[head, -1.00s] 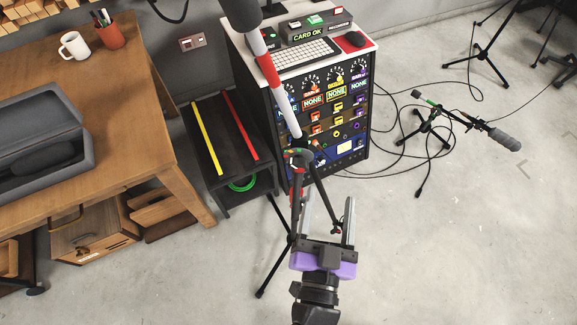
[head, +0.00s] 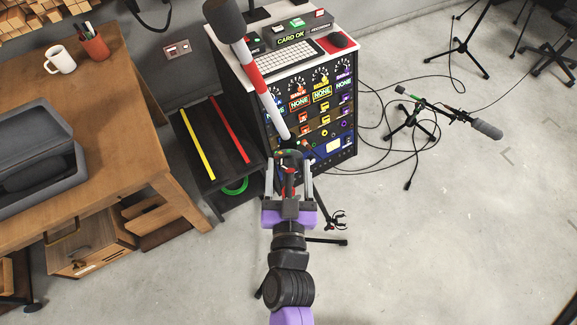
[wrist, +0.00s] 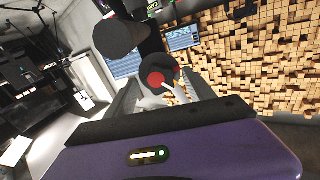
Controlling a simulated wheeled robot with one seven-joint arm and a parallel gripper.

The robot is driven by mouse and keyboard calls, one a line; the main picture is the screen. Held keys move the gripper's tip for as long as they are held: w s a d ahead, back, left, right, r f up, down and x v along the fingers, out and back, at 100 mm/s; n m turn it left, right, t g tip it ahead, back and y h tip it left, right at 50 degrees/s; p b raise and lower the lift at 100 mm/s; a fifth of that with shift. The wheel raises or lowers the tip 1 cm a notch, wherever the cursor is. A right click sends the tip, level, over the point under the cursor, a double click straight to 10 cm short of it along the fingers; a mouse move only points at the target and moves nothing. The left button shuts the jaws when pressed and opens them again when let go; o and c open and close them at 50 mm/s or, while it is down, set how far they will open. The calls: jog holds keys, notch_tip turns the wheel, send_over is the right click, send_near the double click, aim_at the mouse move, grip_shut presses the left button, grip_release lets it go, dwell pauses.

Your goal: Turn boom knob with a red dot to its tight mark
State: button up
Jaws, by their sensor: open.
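The boom stand stands in the middle of the head view, with a red-and-white boom (head: 257,80) and a dark foam microphone (head: 224,20) at its raised end. In the wrist view, a round dark knob with a red face (wrist: 153,80) and a pale pointer shows just beyond my gripper. Its tight mark cannot be made out. My gripper (head: 289,165) is open, its two grey fingers on either side of the boom joint in the head view. Whether they touch the knob cannot be told. The foam microphone also shows in the wrist view (wrist: 118,36).
A rack cabinet (head: 318,110) with a keyboard stands behind the joint. A low dark shelf (head: 208,150) and wooden table (head: 110,130) are at left. A second microphone stand (head: 435,112) and cables lie right. Floor at lower right is clear.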

jog(key=shift+w, duration=0.1)
grip_shut()
dwell(0.3)
jog(key=shift+m, duration=0.3)
jog(key=m, duration=0.3)
jog(key=shift+d+m, duration=0.1)
jog(key=shift+m, duration=2)
jog(key=shift+f, duration=0.1)
